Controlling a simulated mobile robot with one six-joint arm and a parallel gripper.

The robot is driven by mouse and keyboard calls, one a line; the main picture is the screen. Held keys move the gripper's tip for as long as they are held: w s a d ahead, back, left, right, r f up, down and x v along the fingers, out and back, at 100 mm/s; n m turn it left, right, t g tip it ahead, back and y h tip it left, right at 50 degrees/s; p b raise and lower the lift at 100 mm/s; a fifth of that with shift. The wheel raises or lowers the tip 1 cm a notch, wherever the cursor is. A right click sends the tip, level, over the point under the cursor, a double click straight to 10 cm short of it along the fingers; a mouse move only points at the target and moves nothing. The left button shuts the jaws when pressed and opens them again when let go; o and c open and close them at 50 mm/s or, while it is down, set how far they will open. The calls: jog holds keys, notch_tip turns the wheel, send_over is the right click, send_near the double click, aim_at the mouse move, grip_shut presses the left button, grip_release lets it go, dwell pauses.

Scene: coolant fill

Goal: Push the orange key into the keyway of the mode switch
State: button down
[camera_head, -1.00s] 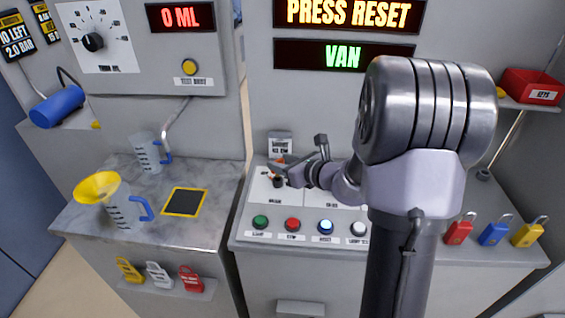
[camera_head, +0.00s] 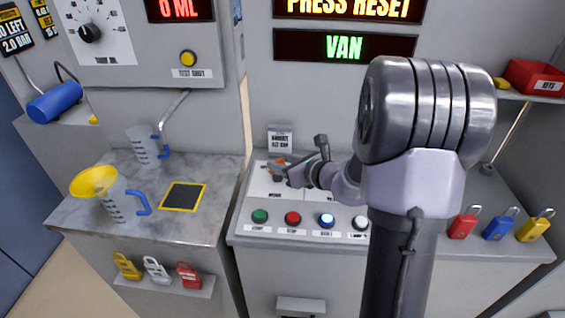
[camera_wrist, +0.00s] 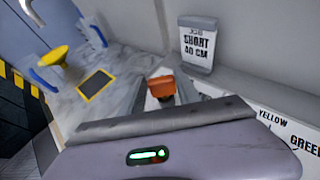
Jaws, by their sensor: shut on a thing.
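The orange key (camera_wrist: 161,88) shows just beyond my gripper's edge in the wrist view, above a small dark part. In the head view the key (camera_head: 277,162) is a small orange patch at the gripper's tip. My gripper (camera_head: 284,171) is shut on the key, over the upper left of the sloped control panel. The dark mode switch (camera_head: 277,178) sits on the panel right under the tip, mostly covered. The gripper body (camera_wrist: 160,125) hides the keyway in the wrist view, so I cannot tell whether the key is in it.
A small label sign (camera_head: 280,138) stands close behind the gripper. Lit buttons (camera_head: 292,217) line the panel's front edge. Padlocks (camera_head: 498,228) stand at the right. A jug with a yellow funnel (camera_head: 115,200) stands on the marble counter at the left. A screen reads VAN (camera_head: 345,46).

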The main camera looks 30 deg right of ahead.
jog(key=shift+f, duration=0.3)
jog(key=c, duration=0.8)
grip_release()
jog(key=shift+r, duration=0.1)
jog(key=p+v, duration=0.5)
jog(key=v, duration=1.2)
jog(key=shift+r, duration=0.15)
jog(key=shift+s, duration=0.15)
